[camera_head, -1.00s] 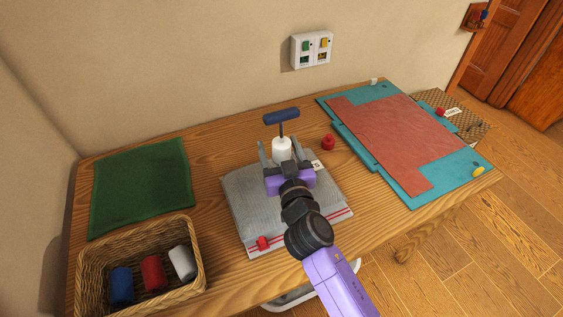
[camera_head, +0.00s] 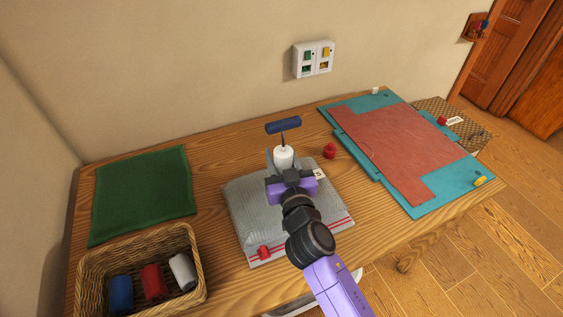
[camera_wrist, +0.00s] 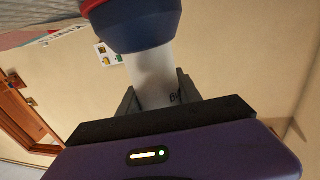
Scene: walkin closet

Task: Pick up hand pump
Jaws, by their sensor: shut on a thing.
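The hand pump (camera_head: 284,156) has a white cylinder body and a dark blue T-shaped handle on a thin rod. It stands roughly upright over the grey folded cloth with red stripes (camera_head: 238,205), at the middle of the table. My gripper (camera_head: 284,163) is shut on the white body. In the wrist view the pump's white body (camera_wrist: 152,75) sits between the dark fingers of my gripper (camera_wrist: 155,97), with a blue and red end of it close to the camera. My gripper hides the pump's lower part in the head view, so I cannot tell whether it touches the cloth.
A wicker basket (camera_head: 200,245) with blue, red and white rolls stands front left. A green cloth (camera_head: 145,190) lies behind it. A red knob-like piece (camera_head: 330,150) is right of the pump. A teal board (camera_head: 420,207) with a red sheet lies right. A switch panel (camera_head: 313,59) is on the wall.

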